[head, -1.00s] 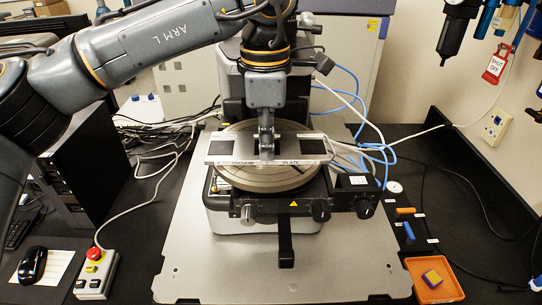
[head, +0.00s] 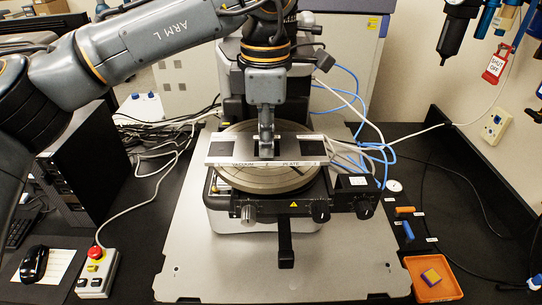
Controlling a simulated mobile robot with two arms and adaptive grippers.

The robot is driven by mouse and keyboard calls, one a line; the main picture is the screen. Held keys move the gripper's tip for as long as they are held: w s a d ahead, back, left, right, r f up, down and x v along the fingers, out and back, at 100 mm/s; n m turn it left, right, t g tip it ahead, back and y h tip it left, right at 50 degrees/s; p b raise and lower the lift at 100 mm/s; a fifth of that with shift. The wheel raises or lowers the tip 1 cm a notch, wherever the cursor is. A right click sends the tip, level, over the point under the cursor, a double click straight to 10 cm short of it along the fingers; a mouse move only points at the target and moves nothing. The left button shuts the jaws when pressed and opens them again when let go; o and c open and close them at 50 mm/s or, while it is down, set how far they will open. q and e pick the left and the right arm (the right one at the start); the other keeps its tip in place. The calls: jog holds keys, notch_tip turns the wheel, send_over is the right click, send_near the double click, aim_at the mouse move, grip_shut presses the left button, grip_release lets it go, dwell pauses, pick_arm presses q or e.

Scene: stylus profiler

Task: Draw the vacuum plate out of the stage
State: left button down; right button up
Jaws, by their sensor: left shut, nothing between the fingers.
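The vacuum plate (head: 222,150), a flat silver bar with dark patches and a labelled front edge, lies across the round metal stage (head: 262,181) of the profiler. My left gripper (head: 266,152) points straight down at the middle of the plate. Its fingers are shut, with nothing seen between them, and the tips are at or just above the plate's top. I cannot tell whether they touch it. The gripper hides the plate's centre. My right gripper is not in view.
Knobs line the stage's front (head: 320,211). Blue and white hoses run behind on the right. An orange tray (head: 433,289) holds a small block at the front right. A control box with a red button (head: 96,270) stands at the front left. The grey base plate (head: 200,270) has free room in front.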

pick_arm(q)
jog(key=shift+r, duration=0.1)
jog(key=shift+r+p, duration=1.05)
jog(key=shift+r, duration=0.4)
jog(key=c, duration=1.6)
grip_release()
jog(key=shift+f, duration=0.1)
jog(key=shift+c, duration=0.4)
